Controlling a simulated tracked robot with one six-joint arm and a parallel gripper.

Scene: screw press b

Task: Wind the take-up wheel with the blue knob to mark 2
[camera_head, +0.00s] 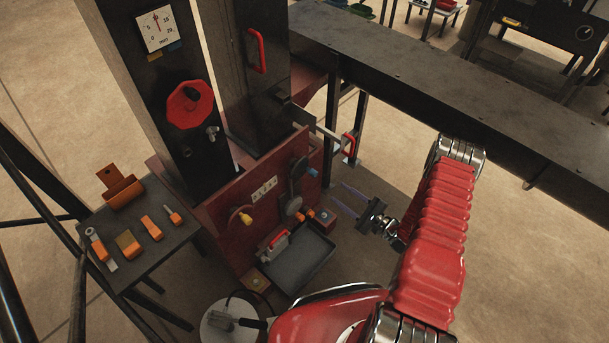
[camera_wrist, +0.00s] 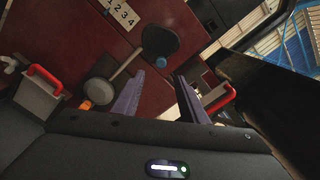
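The take-up wheel, a dark disc (camera_head: 297,174), is on the dark red machine panel (camera_head: 226,237); it also shows in the wrist view (camera_wrist: 148,38). Its blue knob (camera_wrist: 161,64) sits near the disc's lower right edge in the wrist view. A white plate marked 1 2 3 4 (camera_wrist: 119,13) is above left of the wheel; in the head view it is small (camera_head: 264,190). I cannot tell which mark the wheel stands at. My gripper (camera_head: 343,194) is open and empty, right of the wheel and apart from it. In the wrist view its purple fingers (camera_wrist: 160,80) flank the line to the knob.
A grey round part (camera_head: 291,206) on a rod is just below the wheel. A yellow-knobbed wheel (camera_head: 240,216) is further left, and a dark tray (camera_head: 303,263) below. A red-handled bar (camera_head: 348,145) sticks out above right. A large red wheel (camera_head: 190,104) is higher up.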

